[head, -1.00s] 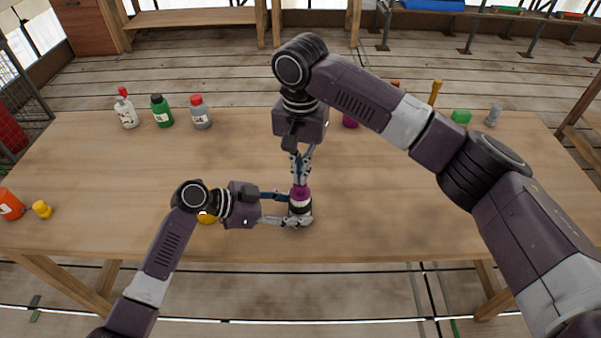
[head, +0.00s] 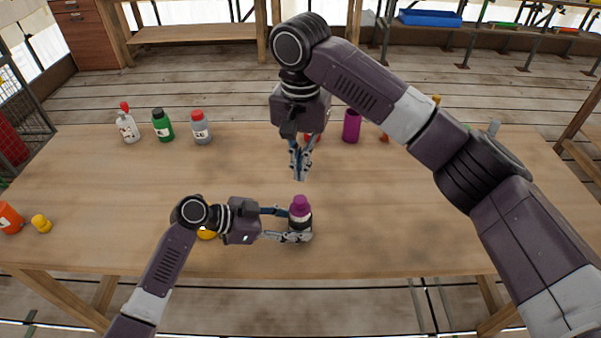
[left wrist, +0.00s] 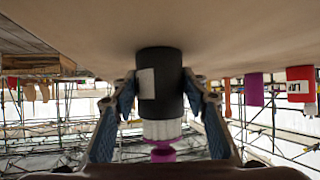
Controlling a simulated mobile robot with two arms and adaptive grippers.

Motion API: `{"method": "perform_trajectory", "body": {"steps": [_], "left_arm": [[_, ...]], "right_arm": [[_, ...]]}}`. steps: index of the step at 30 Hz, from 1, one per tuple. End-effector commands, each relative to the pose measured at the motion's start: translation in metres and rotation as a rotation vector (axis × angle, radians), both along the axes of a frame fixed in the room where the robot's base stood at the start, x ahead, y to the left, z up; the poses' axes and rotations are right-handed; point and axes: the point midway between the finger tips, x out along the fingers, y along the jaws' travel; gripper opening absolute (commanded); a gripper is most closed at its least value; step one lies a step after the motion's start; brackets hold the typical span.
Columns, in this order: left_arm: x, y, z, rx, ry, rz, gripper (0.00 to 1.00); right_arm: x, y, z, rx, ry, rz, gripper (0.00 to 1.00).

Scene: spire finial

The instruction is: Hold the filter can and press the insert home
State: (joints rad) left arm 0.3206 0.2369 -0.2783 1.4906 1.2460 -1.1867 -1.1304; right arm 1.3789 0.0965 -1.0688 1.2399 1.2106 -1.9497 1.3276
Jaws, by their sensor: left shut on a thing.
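The filter can (head: 301,222) is black with a pale label and stands upright near the table's front edge. The purple insert (head: 300,204) sits upright on top of it. In the left wrist view, which is upside down, the can (left wrist: 161,88) stands between my fingers, with a white ribbed band and the purple insert (left wrist: 162,152) beyond it. I cannot tell how deep the insert sits. My left gripper (head: 297,225) is shut on the can from the left. My right gripper (head: 299,176) is above and behind the insert, apart from it, its fingertips together and empty.
A white bottle (head: 127,127), green bottle (head: 162,126) and grey bottle (head: 200,128) stand at the back left. A purple cylinder (head: 352,127) stands at the back. An orange container (head: 9,218) and yellow piece (head: 41,223) are at left. A yellow thing (head: 207,234) is partly hidden under my left arm.

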Motion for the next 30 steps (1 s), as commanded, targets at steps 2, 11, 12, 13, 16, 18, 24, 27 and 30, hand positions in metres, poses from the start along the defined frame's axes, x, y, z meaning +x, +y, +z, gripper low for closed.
{"method": "perform_trajectory", "body": {"steps": [2,11,12,13,16,18,24,27,30], "left_arm": [[-0.0001,0.0001,-0.0005,0.001,0.001,0.0,0.27],[-0.0001,0.0001,-0.0005,0.001,0.0,0.0,0.27],[-0.0001,0.0001,-0.0005,0.001,0.0,0.0,0.27],[-0.0001,0.0001,-0.0005,0.001,0.0,0.0,0.27],[-0.0001,0.0001,-0.0005,0.001,0.001,0.0,0.48],[-0.0001,0.0001,-0.0004,0.001,0.0,0.0,0.56],[-0.0001,0.0001,-0.0002,0.0,0.0,0.0,0.61],[-0.0001,0.0003,-0.0001,0.0,0.0,0.0,0.61],[-0.0009,0.0041,0.0017,0.001,0.0,0.001,0.61]], "right_arm": [[-0.0001,0.0001,0.003,0.0,0.0,0.0,0.0],[-0.0002,0.0002,0.0043,0.0,0.0,0.001,0.0],[-0.0002,0.0002,0.0043,0.0,0.0,0.001,0.0],[-0.0002,0.0002,0.0043,0.0,0.0,0.001,0.0],[-0.0002,0.0002,0.0042,0.0,0.0,0.001,0.0],[-0.0002,0.0002,0.0041,0.0,0.0,0.001,0.0],[-0.0002,0.0002,0.0041,0.0,0.0,0.001,0.0],[-0.0002,0.0002,0.0041,0.0,0.0,0.001,0.0],[-0.0002,0.0002,0.0041,0.0,0.0,0.001,0.0]]}}
